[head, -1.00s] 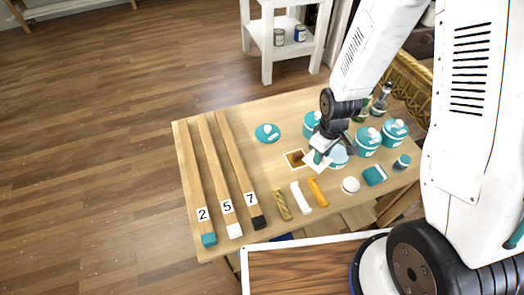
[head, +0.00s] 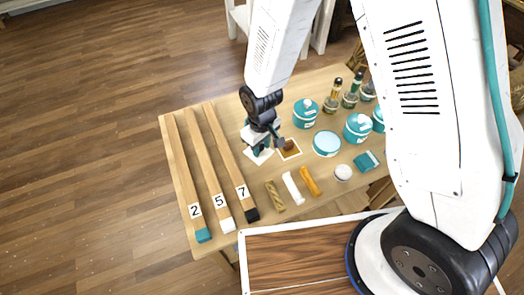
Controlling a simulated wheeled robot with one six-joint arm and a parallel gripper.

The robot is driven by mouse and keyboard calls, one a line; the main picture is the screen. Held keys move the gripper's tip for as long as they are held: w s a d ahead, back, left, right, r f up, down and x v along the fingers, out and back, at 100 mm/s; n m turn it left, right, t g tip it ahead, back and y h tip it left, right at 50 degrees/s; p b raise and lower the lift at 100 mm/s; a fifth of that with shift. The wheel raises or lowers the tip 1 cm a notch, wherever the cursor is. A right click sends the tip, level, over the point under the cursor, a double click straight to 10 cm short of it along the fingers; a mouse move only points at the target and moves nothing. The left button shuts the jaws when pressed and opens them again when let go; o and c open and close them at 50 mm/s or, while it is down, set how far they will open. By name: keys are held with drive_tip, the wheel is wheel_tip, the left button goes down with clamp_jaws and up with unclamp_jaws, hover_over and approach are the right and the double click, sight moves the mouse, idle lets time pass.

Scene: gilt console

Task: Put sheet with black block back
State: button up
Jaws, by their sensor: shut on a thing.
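My gripper (head: 262,149) is shut on a small white sheet (head: 258,158), low over the wooden table (head: 310,85) near its middle left. The gripper hides part of the sheet, and I cannot make out a black block on it. I cannot tell whether the sheet touches the table. Just right of it lies another sheet (head: 289,148), with a white border and a brown patch. To the left lie three long wooden strips; the one labelled 7 (head: 226,158) has a black end block (head: 251,214).
An open teal jar (head: 327,143) and lidded teal jars (head: 305,112) stand to the right, with small bottles (head: 350,98) behind. A twisted gold piece (head: 274,195), a white stick (head: 293,188) and an orange stick (head: 310,181) lie in front. Bare table shows left of strip 2.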

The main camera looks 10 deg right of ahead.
sight(261, 153)
drive_tip(key=shift+a+f, duration=0.1)
drive_tip(key=shift+f, duration=1.65)
drive_tip(key=shift+f, duration=0.15)
drive_tip(key=o, duration=0.9)
